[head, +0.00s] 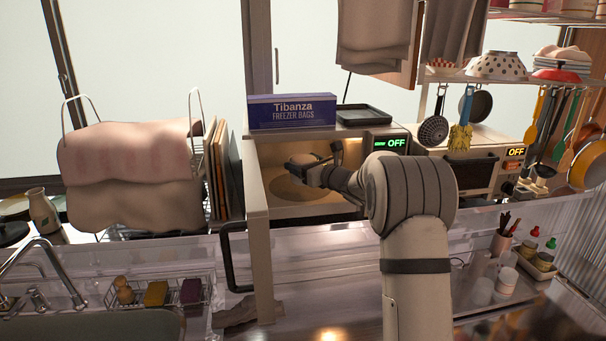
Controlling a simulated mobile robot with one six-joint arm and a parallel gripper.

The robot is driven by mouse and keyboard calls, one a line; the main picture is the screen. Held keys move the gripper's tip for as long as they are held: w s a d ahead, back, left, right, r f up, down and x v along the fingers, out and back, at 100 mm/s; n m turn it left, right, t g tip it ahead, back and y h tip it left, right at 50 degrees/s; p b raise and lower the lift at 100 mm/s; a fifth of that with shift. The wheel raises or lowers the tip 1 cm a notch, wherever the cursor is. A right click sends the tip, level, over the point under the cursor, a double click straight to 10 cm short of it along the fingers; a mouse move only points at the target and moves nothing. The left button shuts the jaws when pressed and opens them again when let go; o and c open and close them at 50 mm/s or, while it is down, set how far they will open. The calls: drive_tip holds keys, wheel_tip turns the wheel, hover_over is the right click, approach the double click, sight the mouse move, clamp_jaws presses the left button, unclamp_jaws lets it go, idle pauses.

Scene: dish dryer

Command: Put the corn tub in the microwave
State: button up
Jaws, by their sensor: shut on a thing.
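The microwave (258,200) stands open on the counter, its door swung out toward me at the left, with a dark handle (233,262). Its lit cavity holds a round turntable (300,192). My gripper (312,170) reaches into the cavity from the right, above the turntable. It is shut on a small, pale, rounded thing, which I take to be the corn tub (302,158). Its label cannot be read, and the fingers partly hide it. I cannot tell whether it touches the turntable. My arm covers the microwave's right front.
A freezer bag box (292,111) and a black tray (364,114) lie on top of the microwave. A second appliance (475,172) stands at the right. A cloth-covered rack (130,175) is at the left, above the sink (90,325).

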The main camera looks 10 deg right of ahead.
wheel_tip(320, 180, down, 4)
drive_tip(key=shift+r+p, duration=0.2)
drive_tip(key=shift+p, duration=0.25)
drive_tip(key=shift+w+f+p, duration=0.2)
drive_tip(key=shift+f+p, duration=0.2)
drive_tip(key=shift+f, duration=0.15)
drive_tip(key=shift+s, duration=0.1)
drive_tip(key=shift+f+b, duration=0.2)
drive_tip(key=shift+b, duration=0.1)
drive_tip(key=o, duration=1.2)
drive_tip(key=shift+r, duration=0.15)
